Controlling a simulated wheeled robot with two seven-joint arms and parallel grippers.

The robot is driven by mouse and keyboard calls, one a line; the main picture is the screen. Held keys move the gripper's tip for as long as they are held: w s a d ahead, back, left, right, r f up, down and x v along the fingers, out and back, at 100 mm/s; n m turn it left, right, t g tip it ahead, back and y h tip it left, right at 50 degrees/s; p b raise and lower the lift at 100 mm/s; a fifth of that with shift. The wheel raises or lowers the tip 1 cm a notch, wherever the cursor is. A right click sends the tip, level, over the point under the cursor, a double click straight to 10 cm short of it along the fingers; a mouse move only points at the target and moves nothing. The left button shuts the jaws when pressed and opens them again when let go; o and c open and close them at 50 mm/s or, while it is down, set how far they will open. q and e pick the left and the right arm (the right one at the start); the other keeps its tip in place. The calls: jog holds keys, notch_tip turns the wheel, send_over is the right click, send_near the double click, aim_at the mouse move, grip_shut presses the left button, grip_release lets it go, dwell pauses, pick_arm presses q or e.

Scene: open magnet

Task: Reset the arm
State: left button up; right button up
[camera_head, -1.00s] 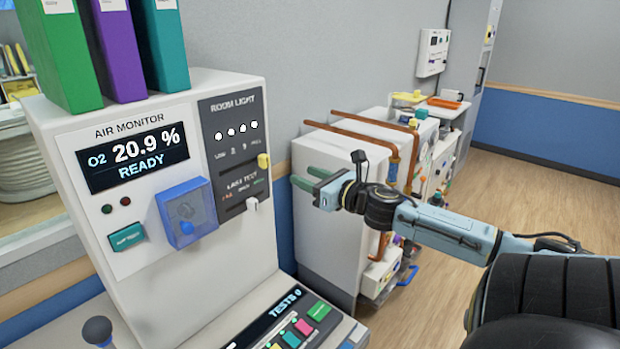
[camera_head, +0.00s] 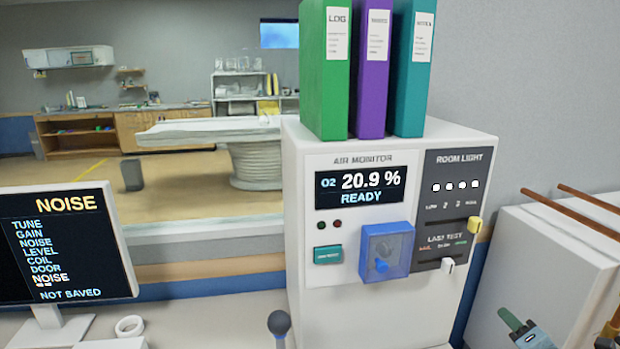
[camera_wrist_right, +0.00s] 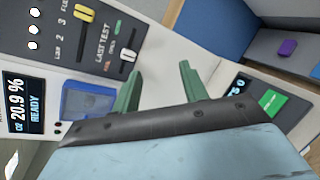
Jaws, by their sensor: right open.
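My right gripper (camera_head: 516,326) shows only in part at the lower right of the head view, in front of the white cabinets. In the right wrist view its two green fingers (camera_wrist_right: 160,74) are apart with nothing between them. They point toward the air monitor panel (camera_wrist_right: 50,40), and I see no contact. The white air monitor (camera_head: 465,270) stands upright in the head view, its display (camera_head: 366,188) reading O2 20.9 % READY. A blue clear-fronted cover (camera_head: 386,250) sits on its front. My left gripper is not in view.
Green, purple and teal binders (camera_head: 368,70) stand on the monitor. A screen (camera_head: 62,245) at the left reads NOISE and NOT SAVED. A dark-knobbed lever (camera_head: 279,324) rises at the bottom. White cabinets (camera_head: 560,270) with copper pipes stand at the right. A scanner table (camera_head: 205,130) lies beyond the window.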

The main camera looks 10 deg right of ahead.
jog(key=s+a+f+m+g, duration=0.6)
jog(key=s+a+f+m, duration=0.4)
jog(key=a+m, duration=0.2)
jog(key=s+a+f+m+g+y, duration=0.1)
jog(key=s+a+m+g+y, duration=0.15)
jog(key=s+a+m, duration=0.35)
jog(key=s+a+f+m+g+y, duration=0.1)
jog(key=s+a+m+g+y, duration=0.2)
jog(key=a, duration=0.6)
notch_tip(320, 180, down, 30)
jog(key=s+h+b, duration=0.1)
jog(key=s+b, duration=0.2)
jog(key=b, duration=0.2)
jog(key=s+d+f+g+b, duration=0.1)
jog(key=s+d+f+b, duration=0.1)
jog(key=s+f, duration=0.6)
jog(key=s+d+f+g+b, duration=0.1)
jog(key=s+f+b, duration=0.1)
jog(key=s+f, duration=0.6)
notch_tip(320, 180, down, 3)
jog(key=shift+d+r, duration=0.1)
jog(key=shift+d, duration=0.3)
